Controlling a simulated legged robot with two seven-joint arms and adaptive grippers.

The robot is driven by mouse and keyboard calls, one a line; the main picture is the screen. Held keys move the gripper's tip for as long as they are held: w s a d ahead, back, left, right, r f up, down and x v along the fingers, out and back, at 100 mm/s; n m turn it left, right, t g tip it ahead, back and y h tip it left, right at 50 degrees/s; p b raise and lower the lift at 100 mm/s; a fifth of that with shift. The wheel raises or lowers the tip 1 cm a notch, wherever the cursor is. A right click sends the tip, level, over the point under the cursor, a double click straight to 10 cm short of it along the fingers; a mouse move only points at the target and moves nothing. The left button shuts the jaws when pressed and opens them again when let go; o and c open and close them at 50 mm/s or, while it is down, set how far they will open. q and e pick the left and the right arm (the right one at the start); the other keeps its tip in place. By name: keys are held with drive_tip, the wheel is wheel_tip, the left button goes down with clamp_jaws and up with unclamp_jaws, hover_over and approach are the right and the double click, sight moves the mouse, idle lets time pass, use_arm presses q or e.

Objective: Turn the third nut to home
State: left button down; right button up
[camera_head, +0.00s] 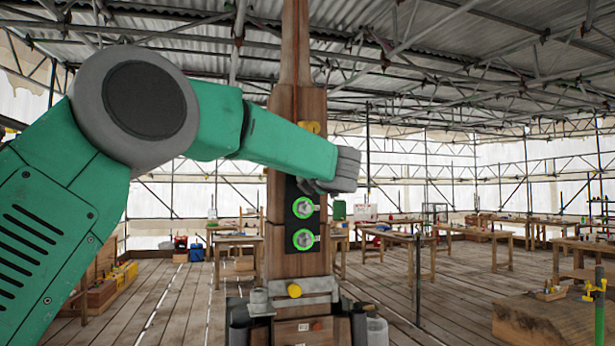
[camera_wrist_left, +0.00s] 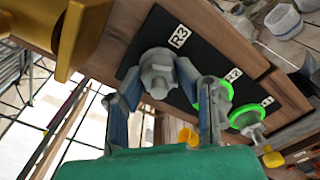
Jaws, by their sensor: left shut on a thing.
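The wooden spire post (camera_head: 296,262) stands upright in the middle of the head view, with a black plate (camera_head: 290,222) on its face. Two nuts with bright green rings, an upper one (camera_head: 303,207) and a lower one (camera_head: 303,239), show on the plate. In the left wrist view the third nut (camera_wrist_left: 158,72), grey and without a green ring, sits beside the R3 label (camera_wrist_left: 180,38). My left gripper (camera_wrist_left: 157,84) is shut on this nut, one finger on each side. In the head view my left gripper (camera_head: 342,172) hides that nut. My right gripper is not in view.
A gold-coloured fitting (camera_wrist_left: 80,38) is close to my left gripper in the wrist view. A metal clamp band with a yellow knob (camera_head: 294,290) crosses the post below the plate. Workbenches (camera_head: 491,240) stand behind on the plank floor, with free floor between.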

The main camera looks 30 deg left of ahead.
use_arm(q)
drive_tip(key=m, duration=0.5)
drive_tip(key=shift+a+f+m, duration=0.1)
drive_tip(key=shift+f+m, duration=0.05)
drive_tip(key=shift+m, duration=0.15)
drive_tip(key=m, duration=1)
drive_tip(key=shift+r+m, duration=0.4)
drive_tip(key=m, duration=0.9)
drive_tip(key=shift+w+r+m, duration=0.1)
drive_tip(key=shift+r+m, duration=0.2)
drive_tip(key=shift+m, duration=0.1)
drive_tip(key=m, duration=0.4)
drive_tip(key=shift+w+m, duration=0.1)
drive_tip(key=shift+m, duration=0.2)
drive_tip(key=m, duration=0.5)
drive_tip(key=shift+w+d+f+m, duration=0.1)
drive_tip(key=shift+d+m, duration=0.1)
drive_tip(key=shift+m, duration=0.1)
drive_tip(key=shift+f+m, duration=0.1)
drive_tip(key=shift+m, duration=1.9)
